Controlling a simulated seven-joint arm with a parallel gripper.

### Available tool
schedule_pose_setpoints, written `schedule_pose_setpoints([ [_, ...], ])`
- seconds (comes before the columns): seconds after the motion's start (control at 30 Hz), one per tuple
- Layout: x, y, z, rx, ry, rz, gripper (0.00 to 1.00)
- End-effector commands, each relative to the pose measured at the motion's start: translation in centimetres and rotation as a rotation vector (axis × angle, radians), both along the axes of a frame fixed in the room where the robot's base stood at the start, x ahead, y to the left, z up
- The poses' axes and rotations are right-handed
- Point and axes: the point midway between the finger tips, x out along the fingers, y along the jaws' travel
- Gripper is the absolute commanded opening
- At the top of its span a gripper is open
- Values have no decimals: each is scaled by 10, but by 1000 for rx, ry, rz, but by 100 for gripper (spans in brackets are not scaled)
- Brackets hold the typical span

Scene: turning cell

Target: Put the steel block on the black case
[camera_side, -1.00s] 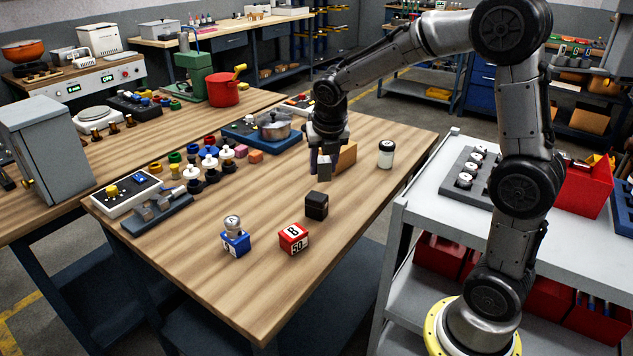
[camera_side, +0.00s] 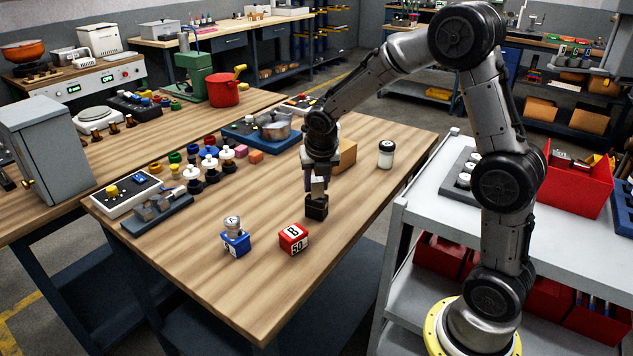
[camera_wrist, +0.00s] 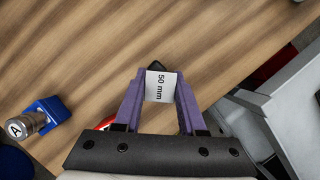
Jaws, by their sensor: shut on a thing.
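My gripper (camera_side: 317,184) is shut on the steel block (camera_side: 318,186), a small grey cube. In the wrist view the steel block (camera_wrist: 161,86) sits between the purple fingers, with its "50 mm" face showing. The black case (camera_side: 316,208) stands on the wooden table directly below the block. The block is at the top of the case, and I cannot tell whether they touch. In the wrist view only a dark corner of the case (camera_wrist: 156,66) shows past the block; the rest is hidden.
A red block marked "B 50" (camera_side: 293,239) and a blue block (camera_side: 236,244) with a metal piece on it stand at the front. A cardboard-coloured box (camera_side: 346,156) is close behind my gripper. A white jar (camera_side: 386,154) stands to the right. The front right tabletop is clear.

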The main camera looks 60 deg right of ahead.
Motion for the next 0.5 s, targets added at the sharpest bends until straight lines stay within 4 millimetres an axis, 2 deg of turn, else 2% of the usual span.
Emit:
schedule_pose_setpoints([
  [0.03, 0, 0, -1, 0, 1, 0, 43],
  [0.17, 0, 0, -1, 0, 1, 0, 67],
  [0.2, 0, 0, -1, 0, 1, 0, 70],
  [0.5, 0, 0, 1, 0, 0, 0, 70],
])
